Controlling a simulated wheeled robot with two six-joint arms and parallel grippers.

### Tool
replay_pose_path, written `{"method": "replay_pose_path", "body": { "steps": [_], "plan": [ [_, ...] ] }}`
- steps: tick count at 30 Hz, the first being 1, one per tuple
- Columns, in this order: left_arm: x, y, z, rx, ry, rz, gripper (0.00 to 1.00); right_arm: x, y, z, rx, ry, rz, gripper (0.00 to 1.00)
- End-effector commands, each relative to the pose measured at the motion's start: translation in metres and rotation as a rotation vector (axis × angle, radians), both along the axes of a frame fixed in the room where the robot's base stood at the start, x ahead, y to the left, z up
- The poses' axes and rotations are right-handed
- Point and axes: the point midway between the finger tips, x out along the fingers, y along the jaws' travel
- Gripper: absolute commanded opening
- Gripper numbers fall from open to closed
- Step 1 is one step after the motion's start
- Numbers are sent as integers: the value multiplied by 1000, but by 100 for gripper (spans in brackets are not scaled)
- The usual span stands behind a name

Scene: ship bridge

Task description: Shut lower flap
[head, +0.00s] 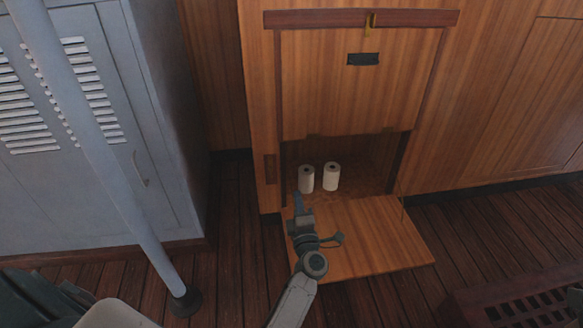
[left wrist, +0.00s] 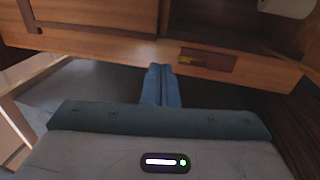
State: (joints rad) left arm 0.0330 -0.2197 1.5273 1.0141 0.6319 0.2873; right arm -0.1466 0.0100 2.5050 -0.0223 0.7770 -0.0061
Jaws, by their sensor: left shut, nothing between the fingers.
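The lower flap (head: 365,240) is a wooden panel folded down, lying out in front of the open lower compartment (head: 357,155) of the wooden cabinet. Two white rolls (head: 318,178) stand in the compartment, close together. My left gripper (head: 298,203) is shut and empty at the left part of the flap, near the opening; I cannot tell whether it touches the wood. In the left wrist view its closed blue fingers (left wrist: 161,84) point at a wooden edge with a small reddish-yellow fitting (left wrist: 207,62). My right gripper is not in view.
The upper panel (head: 355,90) is closed, with a dark plate and a brass latch (head: 370,22) above it. A grey pole (head: 110,180) and a grey locker (head: 60,150) stand left. A dark slatted box (head: 515,305) lies lower right. Plank floor (head: 480,225) shows right of the flap.

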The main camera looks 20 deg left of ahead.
Motion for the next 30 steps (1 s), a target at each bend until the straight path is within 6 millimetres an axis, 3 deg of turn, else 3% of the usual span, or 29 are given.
{"method": "replay_pose_path", "body": {
  "steps": [15, 21, 30],
  "plan": [
    [84, 58, 18, 7, -1, 2, 0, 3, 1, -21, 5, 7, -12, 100],
    [99, 67, 22, 7, 1, 1, 0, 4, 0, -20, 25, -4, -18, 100],
    [102, 69, 24, 6, 2, 1, 0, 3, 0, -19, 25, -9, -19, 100]
  ]
}}
